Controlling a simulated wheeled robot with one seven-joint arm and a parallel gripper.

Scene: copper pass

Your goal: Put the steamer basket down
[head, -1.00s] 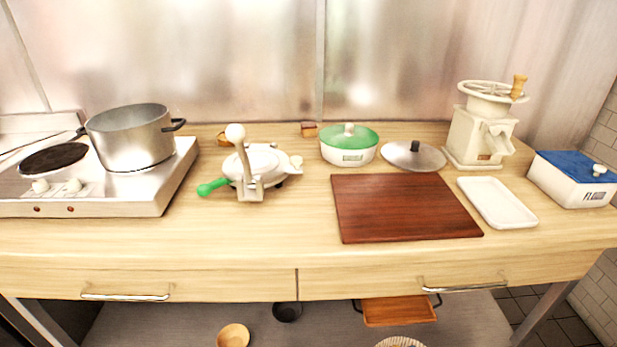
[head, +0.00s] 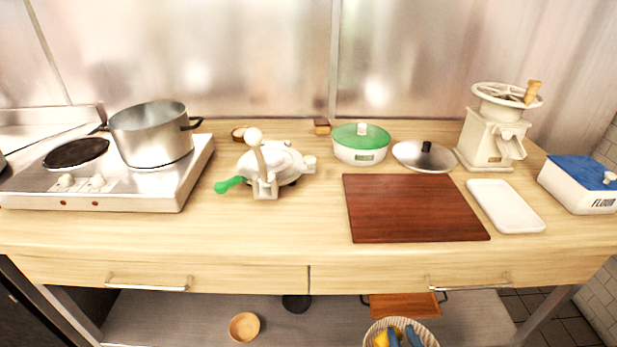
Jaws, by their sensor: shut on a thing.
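The wooden counter (head: 270,228) has free room at its front middle. On it stand a hob (head: 150,192) with a pot (head: 152,138), a press with a green handle (head: 270,165), a green-lidded dish (head: 360,145), a cutting board (head: 415,208), a white tray (head: 505,206) and a grinder (head: 492,138).

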